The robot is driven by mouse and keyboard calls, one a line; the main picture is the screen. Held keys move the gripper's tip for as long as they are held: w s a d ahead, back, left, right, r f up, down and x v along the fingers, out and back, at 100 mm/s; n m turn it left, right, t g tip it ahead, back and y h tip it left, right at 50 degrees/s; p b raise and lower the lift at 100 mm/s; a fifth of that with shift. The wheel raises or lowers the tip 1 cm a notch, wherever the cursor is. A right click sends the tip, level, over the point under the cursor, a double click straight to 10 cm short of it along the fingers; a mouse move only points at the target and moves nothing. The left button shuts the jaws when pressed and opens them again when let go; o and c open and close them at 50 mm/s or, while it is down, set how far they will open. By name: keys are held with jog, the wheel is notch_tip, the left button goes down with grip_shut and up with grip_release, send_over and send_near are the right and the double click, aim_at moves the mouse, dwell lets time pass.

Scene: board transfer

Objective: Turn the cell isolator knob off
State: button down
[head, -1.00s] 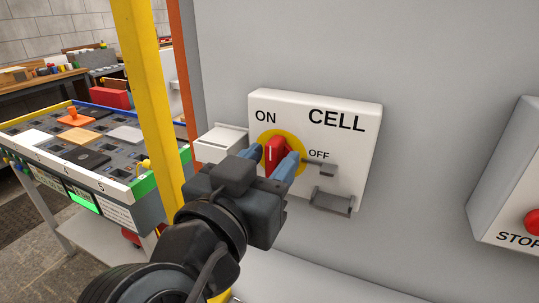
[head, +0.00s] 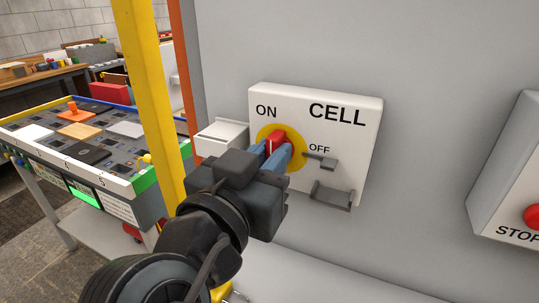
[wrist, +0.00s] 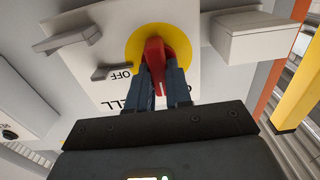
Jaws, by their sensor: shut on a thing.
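The red knob (head: 276,139) sits on a yellow disc (head: 296,158) on the white CELL box (head: 352,150), with ON at its upper left and OFF at its right. The knob's grip stands about upright, not turned to the OFF label. My gripper (head: 277,153) is shut on the knob, with a blue finger on each side of it. In the wrist view the fingers (wrist: 162,78) hug the red knob (wrist: 154,52), partly hiding it. The box appears upside down there.
A grey hasp bracket (head: 331,196) and a grey tab (head: 321,161) stick out beside the knob. A white box (head: 222,137) is on the left, near a yellow post (head: 152,100). A STOP box (head: 510,180) with a red button is at right.

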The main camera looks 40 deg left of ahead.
jog(key=shift+f+b, duration=0.15)
jog(key=shift+b, duration=0.35)
jog(key=shift+w+d+f+m+b, duration=0.1)
jog(key=shift+d+m+b, duration=0.1)
jog(key=shift+m+b, duration=5.1)
jog(key=shift+w+d+f+m+b, duration=0.15)
jog(key=shift+m+b, duration=3.45)
jog(key=shift+b, duration=3.3)
jog(key=shift+s+r, duration=0.1)
jog(key=shift+r, duration=0.05)
jog(key=c, duration=1)
grip_release()
jog(key=shift+c, duration=0.2)
jog(key=shift+s, duration=0.1)
